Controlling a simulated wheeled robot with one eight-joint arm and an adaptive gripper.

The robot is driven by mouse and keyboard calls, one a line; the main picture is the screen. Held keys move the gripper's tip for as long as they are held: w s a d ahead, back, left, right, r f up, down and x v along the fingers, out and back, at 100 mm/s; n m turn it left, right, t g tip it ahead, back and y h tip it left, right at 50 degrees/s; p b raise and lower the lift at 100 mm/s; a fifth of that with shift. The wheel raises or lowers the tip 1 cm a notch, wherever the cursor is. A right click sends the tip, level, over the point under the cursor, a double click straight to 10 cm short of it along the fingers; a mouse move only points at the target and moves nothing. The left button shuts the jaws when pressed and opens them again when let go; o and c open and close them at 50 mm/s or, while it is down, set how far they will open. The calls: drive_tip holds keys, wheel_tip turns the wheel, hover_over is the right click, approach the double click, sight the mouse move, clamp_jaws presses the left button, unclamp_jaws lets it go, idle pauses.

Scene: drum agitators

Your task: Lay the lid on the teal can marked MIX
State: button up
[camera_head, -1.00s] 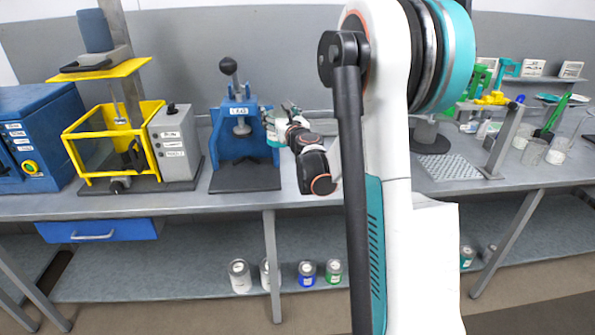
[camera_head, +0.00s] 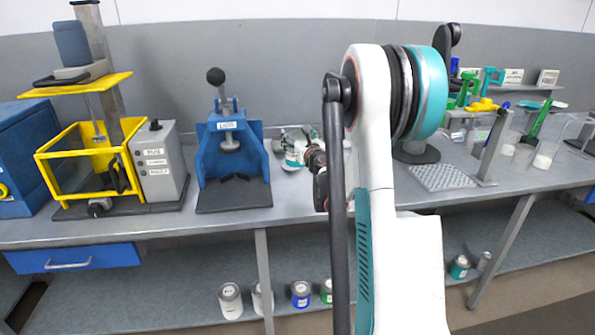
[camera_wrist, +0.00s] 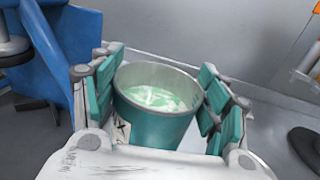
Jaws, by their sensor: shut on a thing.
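The teal can (camera_wrist: 154,130) is open at the top, with pale green stuff inside. A white label with a dark letter like an X shows low on its left side. In the wrist view my gripper (camera_wrist: 160,72) has its teal-padded fingers on both sides of the can, shut on it. In the head view the can (camera_head: 293,153) shows small, right of the blue press, with my gripper (camera_head: 314,158) at its right side. I cannot tell whether its base touches the bench. I cannot make out the lid in either view.
The blue press (camera_head: 232,160) stands left of the can, and the yellow-framed machine (camera_head: 85,165) farther left. A perforated plate (camera_head: 443,177) and glassware are on the right. Several cans, including a blue-labelled can (camera_head: 300,294), stand on the lower shelf. Bench front right of the press is clear.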

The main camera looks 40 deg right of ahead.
wheel_tip(320, 180, down, 11)
drive_tip(key=b, duration=0.3)
drive_tip(key=shift+r, duration=0.2)
drive_tip(key=shift+f+b, duration=0.15)
drive_tip(key=shift+b, duration=0.25)
drive_tip(key=o, duration=2)
drive_tip(key=shift+r, duration=0.2)
drive_tip(key=shift+s+a+p, duration=0.15)
drive_tip(key=shift+s+p, duration=0.15)
drive_tip(key=p+v, duration=0.2)
drive_tip(key=v, duration=0.9)
drive_tip(key=shift+s+a+f, duration=0.1)
drive_tip(key=shift+s, duration=0.05)
